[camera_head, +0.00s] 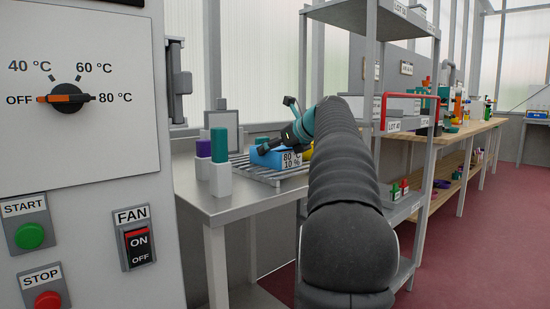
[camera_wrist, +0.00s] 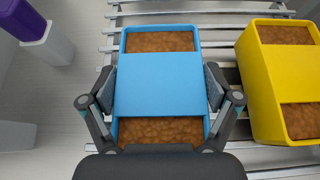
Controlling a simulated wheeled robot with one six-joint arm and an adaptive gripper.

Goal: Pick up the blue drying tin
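The blue drying tin (camera_wrist: 158,82) lies under my gripper in the wrist view. It is a blue box with a flat blue band across its middle and brown grain showing at both ends. In the head view the blue tin (camera_head: 267,157) sits on a slatted rack, with a label reading 80 °C 10 % on its side. My gripper (camera_wrist: 160,92) is open, with one finger on each side of the blue band. The pads look very close to the tin's sides; I cannot tell whether they touch. My arm hides part of the area in the head view.
A yellow tin (camera_wrist: 270,85) with brown grain stands close to the right on the slatted rack (camera_wrist: 190,18). White blocks with purple (camera_head: 203,149) and green (camera_head: 219,146) tops stand left of the rack on the metal table. A grey shelf (camera_head: 374,60) rises to the right.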

